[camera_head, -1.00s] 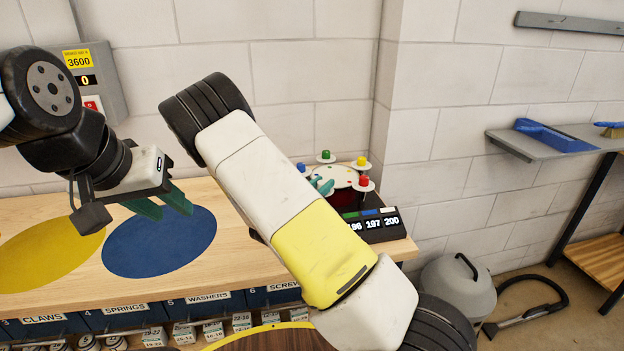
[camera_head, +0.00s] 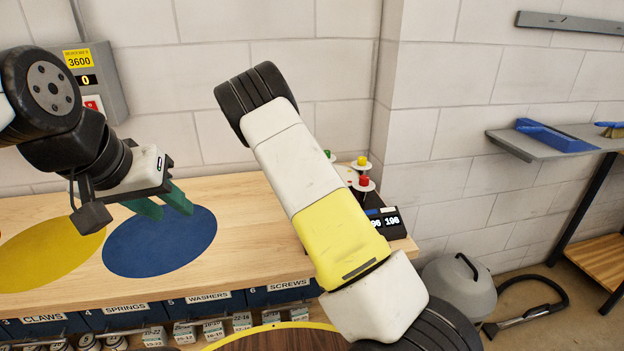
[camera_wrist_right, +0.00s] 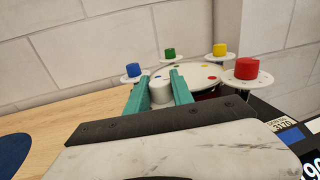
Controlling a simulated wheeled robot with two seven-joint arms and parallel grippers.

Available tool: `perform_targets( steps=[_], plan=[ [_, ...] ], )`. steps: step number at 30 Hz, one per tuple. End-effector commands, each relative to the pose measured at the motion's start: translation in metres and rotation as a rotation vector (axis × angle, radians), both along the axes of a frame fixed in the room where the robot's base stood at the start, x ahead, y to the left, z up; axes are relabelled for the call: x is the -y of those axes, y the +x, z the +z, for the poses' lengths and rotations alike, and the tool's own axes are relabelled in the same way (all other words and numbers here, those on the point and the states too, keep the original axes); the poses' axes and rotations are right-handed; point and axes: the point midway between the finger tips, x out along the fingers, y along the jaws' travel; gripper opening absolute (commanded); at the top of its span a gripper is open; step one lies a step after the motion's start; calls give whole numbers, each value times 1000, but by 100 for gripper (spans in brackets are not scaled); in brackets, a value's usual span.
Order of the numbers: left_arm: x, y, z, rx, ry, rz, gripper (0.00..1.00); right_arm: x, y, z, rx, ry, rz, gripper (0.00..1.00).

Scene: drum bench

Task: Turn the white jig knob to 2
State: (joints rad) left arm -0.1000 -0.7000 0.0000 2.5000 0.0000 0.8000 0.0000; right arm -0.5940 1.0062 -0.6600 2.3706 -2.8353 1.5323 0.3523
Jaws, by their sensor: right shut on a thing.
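The jig is a round white plate with coloured dots and coloured knobs on small discs around it. In the right wrist view the white knob (camera_wrist_right: 160,93) stands between the teal fingers of my right gripper (camera_wrist_right: 160,82), which is shut on it. The blue knob (camera_wrist_right: 133,70), green knob (camera_wrist_right: 170,54), yellow knob (camera_wrist_right: 219,50) and red knob (camera_wrist_right: 246,69) are apart from the fingers. In the head view my right arm hides the white knob and this gripper. My left gripper (camera_head: 168,209) is open and empty over the blue oval.
The wooden bench (camera_head: 240,210) has a yellow oval (camera_head: 45,258) and a blue oval (camera_head: 160,250). A number display (camera_head: 389,220) sits at its right end, partly hidden by my arm. A grey box (camera_head: 108,85) is on the wall. A grey vacuum (camera_head: 460,290) stands on the floor.

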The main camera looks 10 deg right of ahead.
Motion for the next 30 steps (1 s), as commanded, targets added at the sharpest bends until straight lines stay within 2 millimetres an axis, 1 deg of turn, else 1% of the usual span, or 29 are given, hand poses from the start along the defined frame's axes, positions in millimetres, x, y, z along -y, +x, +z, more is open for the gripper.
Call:
perform_targets(
  steps=[12, 13, 16, 26, 30],
  plan=[
    [0, 0, 0, 0, 0, 0, 36, 0, 0, 0, -1, -2, 8, 0],
    [0, 0, 0, 0, 0, 0, 36, 0, 0, 0, -1, -2, 7, 30],
    [0, 0, 0, 0, 0, 0, 36, 0, 0, 0, -1, -2, 7, 50],
    [0, 0, 0, 0, 0, 0, 36, -1, 0, 0, 1, -1, 7, 50],
    [0, 0, 0, 0, 0, 0, 36, -8, 1, 1, 2, -1, 7, 50]
  ],
)
